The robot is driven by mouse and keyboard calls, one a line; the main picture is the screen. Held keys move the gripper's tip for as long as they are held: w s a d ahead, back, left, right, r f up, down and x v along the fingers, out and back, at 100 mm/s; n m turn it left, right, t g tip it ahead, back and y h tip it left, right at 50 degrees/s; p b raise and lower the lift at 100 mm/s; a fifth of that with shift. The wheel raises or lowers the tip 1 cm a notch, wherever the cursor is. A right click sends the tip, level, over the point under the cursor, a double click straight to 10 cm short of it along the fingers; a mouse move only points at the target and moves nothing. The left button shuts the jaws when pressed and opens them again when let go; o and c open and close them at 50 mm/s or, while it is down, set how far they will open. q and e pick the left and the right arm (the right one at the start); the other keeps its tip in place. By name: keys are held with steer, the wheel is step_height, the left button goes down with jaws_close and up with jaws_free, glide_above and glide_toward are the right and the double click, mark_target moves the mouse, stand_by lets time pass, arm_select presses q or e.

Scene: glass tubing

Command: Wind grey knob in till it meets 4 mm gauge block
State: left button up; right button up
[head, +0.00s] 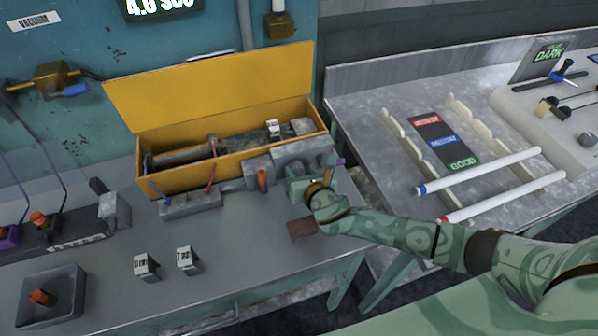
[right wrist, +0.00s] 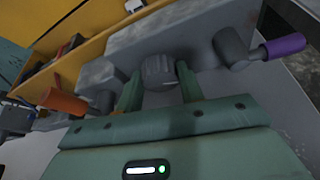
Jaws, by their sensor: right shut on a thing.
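The grey knob (right wrist: 160,72) sits on the front of the grey machine body in the right wrist view. My right gripper (right wrist: 160,87) has one green finger on each side of the knob and is shut on it. In the head view my right gripper (head: 300,184) is at the machine's right end and hides the knob. A small block with a white label (head: 273,128) sits on the machine inside the yellow box. Two similar labelled blocks (head: 146,266) (head: 188,261) stand on the bench. Their labels are too small to read surely. My left gripper is not in view.
An orange-handled lever (right wrist: 64,102) and a purple-handled crank (right wrist: 283,46) flank the knob. The yellow box (head: 150,184) has its lid up behind the machine. A brown block (head: 302,228) is near my right wrist. The bench front is mostly clear.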

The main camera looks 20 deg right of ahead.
steer(key=shift+d+f+m+y+b, duration=0.15)
steer(key=shift+m+y+b, duration=0.35)
steer(key=shift+m+y, duration=0.3)
steer(key=shift+f+m+y+b, duration=0.15)
steer(key=shift+m+y+b, duration=0.25)
steer(key=shift+m+b, duration=0.55)
steer(key=m+t+y+b, duration=0.1)
steer(key=m+b, duration=0.2)
steer(key=shift+d+f+y, duration=0.1)
steer(key=shift+y, duration=0.2)
steer(key=shift+m+t+b, duration=0.3)
steer(key=shift+m+b, duration=0.25)
steer(key=shift+r+y, duration=0.2)
steer(key=shift+y, duration=0.2)
steer(key=o, duration=1)
